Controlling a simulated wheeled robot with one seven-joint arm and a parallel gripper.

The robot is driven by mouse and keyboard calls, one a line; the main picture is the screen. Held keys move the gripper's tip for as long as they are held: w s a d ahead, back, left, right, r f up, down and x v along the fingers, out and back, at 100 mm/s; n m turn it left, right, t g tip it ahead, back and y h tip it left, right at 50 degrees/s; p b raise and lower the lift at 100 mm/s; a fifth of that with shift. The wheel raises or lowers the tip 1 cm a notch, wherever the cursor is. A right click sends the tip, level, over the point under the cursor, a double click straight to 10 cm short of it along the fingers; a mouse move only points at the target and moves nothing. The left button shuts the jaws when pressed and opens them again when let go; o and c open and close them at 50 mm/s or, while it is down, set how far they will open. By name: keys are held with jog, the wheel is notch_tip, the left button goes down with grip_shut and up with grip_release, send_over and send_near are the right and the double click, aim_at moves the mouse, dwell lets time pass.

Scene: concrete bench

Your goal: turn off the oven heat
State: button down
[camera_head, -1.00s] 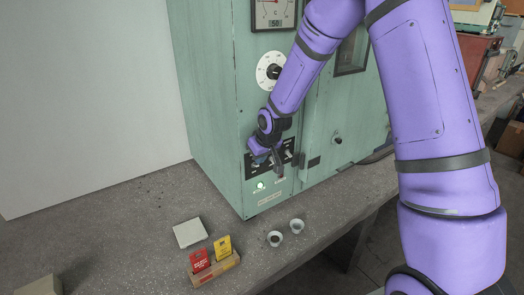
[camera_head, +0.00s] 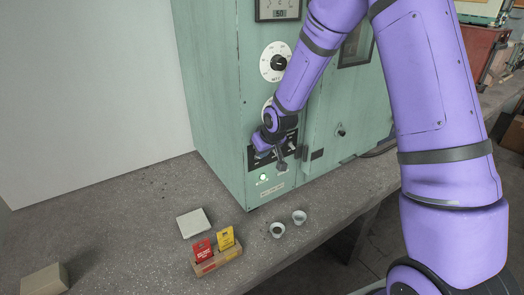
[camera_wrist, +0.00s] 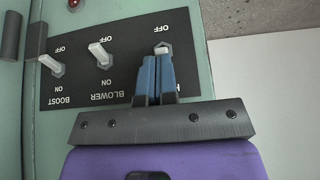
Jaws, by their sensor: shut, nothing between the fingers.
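The green oven (camera_head: 222,100) stands on the bench with a black switch panel (camera_wrist: 120,85) low on its front. The panel appears upside down in the wrist view, with OFF and ON marks. The heat switch (camera_wrist: 161,47) is partly hidden by my fingers; only its pale tip shows just beyond them, close to the OFF mark. I cannot tell whether they touch. The blower switch (camera_wrist: 99,52) and boost switch (camera_wrist: 54,69) are clear of the fingers. My gripper (camera_wrist: 160,57), with blue fingers, is shut and empty. In the head view, my gripper (camera_head: 261,153) is at the panel's left.
A green lamp (camera_head: 263,177) glows below the panel. A dial (camera_head: 277,62) is above. The left bench area is mostly clear.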

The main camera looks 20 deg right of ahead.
jog(key=shift+s+d+f+t, duration=0.1)
jog(key=shift+s+f+t, duration=0.1)
jog(key=shift+t, duration=0.35)
jog(key=shift+s+f+t, duration=0.15)
jog(key=shift+t, duration=0.4)
jog(key=shift+s+d+f, duration=0.1)
jog(key=shift+s+f, duration=0.25)
jog(key=shift+f, duration=0.3)
dwell(1.3)
jog(key=shift+r, duration=0.1)
jog(key=shift+r, duration=0.7)
jog(key=shift+s, duration=0.1)
